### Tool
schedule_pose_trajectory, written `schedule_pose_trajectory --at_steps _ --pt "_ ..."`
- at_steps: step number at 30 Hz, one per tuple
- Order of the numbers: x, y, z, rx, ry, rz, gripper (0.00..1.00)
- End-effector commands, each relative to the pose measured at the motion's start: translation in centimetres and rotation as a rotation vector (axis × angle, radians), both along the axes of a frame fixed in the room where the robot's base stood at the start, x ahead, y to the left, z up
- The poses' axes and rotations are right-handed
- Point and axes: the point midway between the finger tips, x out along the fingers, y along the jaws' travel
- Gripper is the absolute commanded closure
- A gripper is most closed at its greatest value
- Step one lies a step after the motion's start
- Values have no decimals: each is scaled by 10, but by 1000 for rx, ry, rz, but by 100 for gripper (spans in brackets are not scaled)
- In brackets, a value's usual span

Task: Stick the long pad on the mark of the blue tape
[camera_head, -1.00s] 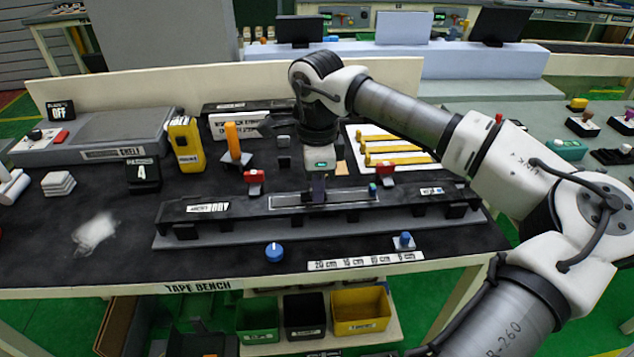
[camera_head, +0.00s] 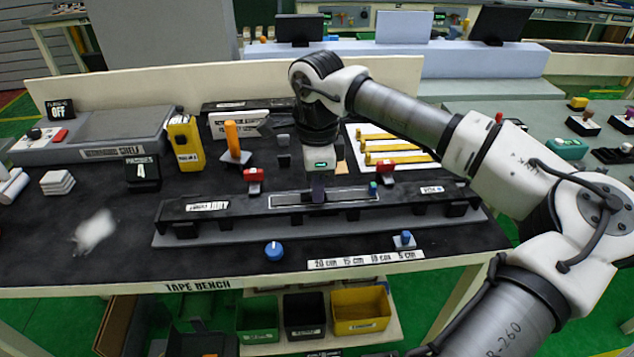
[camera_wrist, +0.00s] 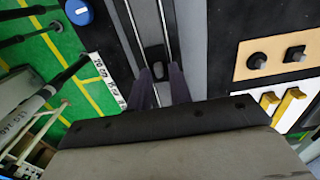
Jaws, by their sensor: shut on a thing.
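My gripper (camera_head: 319,194) points down at the middle of the long black bar (camera_head: 225,209). A silver-edged strip (camera_head: 286,199) runs along the bar's top. In the wrist view the two dark purple fingers (camera_wrist: 160,88) stand close together over this strip. They are shut on a small dark piece (camera_wrist: 158,75), mostly hidden between them; I cannot tell whether it touches the strip. A small teal piece (camera_head: 374,185) is near the strip's right end. I cannot clearly make out a mark or the blue tape. Several long yellow strips (camera_head: 398,161) lie on a white card behind.
Red-topped clamps (camera_head: 254,175) and (camera_head: 387,171) stand along the bar's back. A blue knob (camera_head: 274,250), a small blue-topped piece (camera_head: 404,239) and a length scale (camera_head: 365,260) lie in front. A yellow box (camera_head: 186,145) stands at back left.

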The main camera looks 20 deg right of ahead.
Motion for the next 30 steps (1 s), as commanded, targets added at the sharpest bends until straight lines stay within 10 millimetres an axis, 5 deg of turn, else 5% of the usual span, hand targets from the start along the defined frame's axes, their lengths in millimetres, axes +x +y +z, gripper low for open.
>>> schedule_pose_trajectory --at_steps 6,7,12,23,30 --pt "0 0 -1 0 1 0 98" --pt "0 0 -1 0 1 0 77" --pt "0 0 -1 0 1 0 55" --pt "0 0 4 -1 0 -1 54" --pt "1 0 45 -3 -2 -2 54"
